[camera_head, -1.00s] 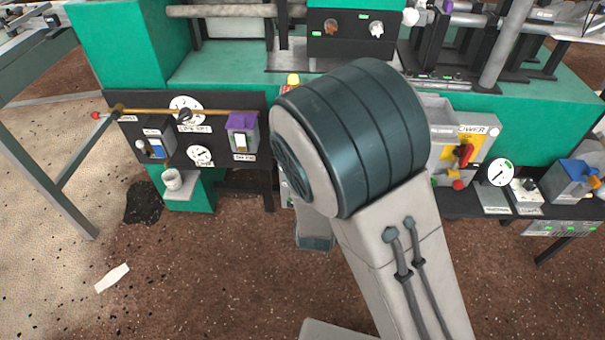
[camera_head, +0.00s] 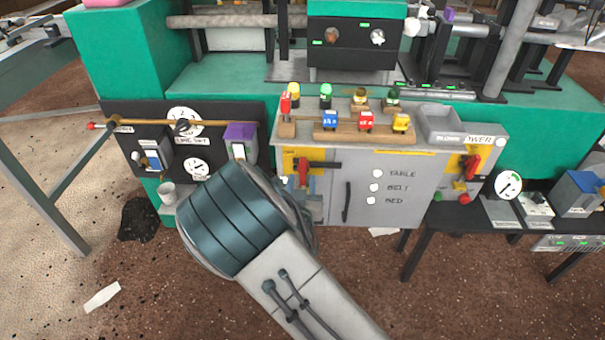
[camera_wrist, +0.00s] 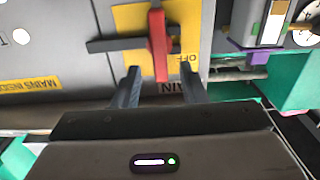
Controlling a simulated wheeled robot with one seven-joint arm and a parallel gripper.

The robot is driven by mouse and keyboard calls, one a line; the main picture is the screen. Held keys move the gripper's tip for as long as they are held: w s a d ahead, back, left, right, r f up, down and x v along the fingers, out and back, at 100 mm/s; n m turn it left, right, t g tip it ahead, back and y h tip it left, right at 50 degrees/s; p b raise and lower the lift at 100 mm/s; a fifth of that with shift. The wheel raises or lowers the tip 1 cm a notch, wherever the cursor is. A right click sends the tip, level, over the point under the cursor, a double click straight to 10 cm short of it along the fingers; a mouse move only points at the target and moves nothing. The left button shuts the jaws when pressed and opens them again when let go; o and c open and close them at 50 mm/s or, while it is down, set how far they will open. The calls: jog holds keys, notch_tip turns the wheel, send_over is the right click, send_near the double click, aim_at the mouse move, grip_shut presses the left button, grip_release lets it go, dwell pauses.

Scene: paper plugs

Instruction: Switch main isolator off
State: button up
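The main isolator's red handle (camera_wrist: 158,45) stands roughly upright on a yellow plate (camera_wrist: 130,18) in the wrist view. An "OFF" mark lies to its right, and a dark bar (camera_wrist: 112,45) runs out to its left. In the head view the same red handle (camera_head: 303,172) is at the left end of the grey cabinet (camera_head: 405,205). My gripper (camera_wrist: 160,82) is open and empty. Its two dark fingers are spread on either side of the handle's near end; I cannot tell whether they touch it.
Another red handle (camera_head: 473,166) is on a yellow plate at the cabinet's right. Coloured fittings, including a blue block (camera_head: 330,120), stand on the cabinet top.

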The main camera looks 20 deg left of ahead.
aim_at(302, 172)
jog(key=shift+x, duration=2.15)
grip_shut()
jog(key=shift+s, duration=0.1)
